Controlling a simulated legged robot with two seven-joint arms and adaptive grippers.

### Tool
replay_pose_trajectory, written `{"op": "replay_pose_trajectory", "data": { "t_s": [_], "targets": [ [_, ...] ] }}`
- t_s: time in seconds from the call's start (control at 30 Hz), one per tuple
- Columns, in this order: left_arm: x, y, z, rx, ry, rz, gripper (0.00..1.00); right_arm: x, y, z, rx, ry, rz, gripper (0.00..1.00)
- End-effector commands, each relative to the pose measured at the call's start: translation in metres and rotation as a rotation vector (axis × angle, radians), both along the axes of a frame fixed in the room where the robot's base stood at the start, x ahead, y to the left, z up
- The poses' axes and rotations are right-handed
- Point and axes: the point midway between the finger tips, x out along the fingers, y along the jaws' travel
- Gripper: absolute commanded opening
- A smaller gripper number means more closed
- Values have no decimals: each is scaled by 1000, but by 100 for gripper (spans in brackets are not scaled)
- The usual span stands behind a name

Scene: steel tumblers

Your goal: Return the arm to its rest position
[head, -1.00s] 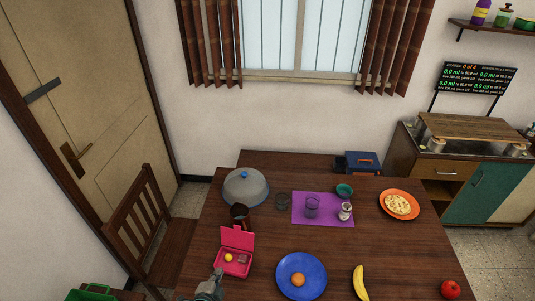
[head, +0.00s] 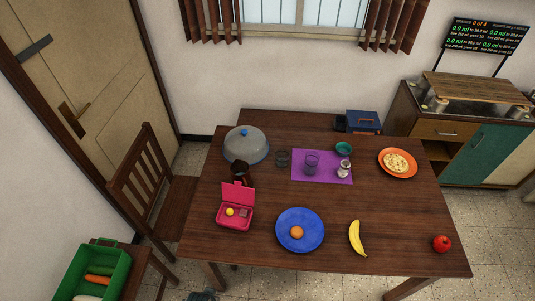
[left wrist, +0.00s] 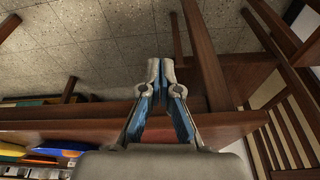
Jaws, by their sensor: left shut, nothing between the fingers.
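My left gripper (left wrist: 161,66) is shut in the left wrist view, with its fingertips together and nothing between them. Tiled floor and dark wooden beams or legs lie beyond it. In the head view only a small grey part of my left arm shows at the bottom edge, below the table's front edge and apart from the table (head: 380,262). My right gripper is in neither view.
On the table are a pink lunch box (head: 236,212), a dark cup (head: 240,172), a grey dome (head: 246,146), a blue plate (head: 316,239), a banana (head: 356,238) and a purple mat (head: 335,174). A wooden chair (head: 150,185) and green crate (head: 82,265) stand left.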

Motion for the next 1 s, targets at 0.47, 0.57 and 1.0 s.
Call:
{"op": "replay_pose_trajectory", "data": {
  "t_s": [0.47,0.57,1.0],
  "targets": [
    [-96,13,-244,13,119,-24,0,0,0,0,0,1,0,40],
    [-137,20,-279,17,142,-29,0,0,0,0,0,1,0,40],
    [-210,35,-314,22,173,-40,0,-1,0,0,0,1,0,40]
  ]
}}
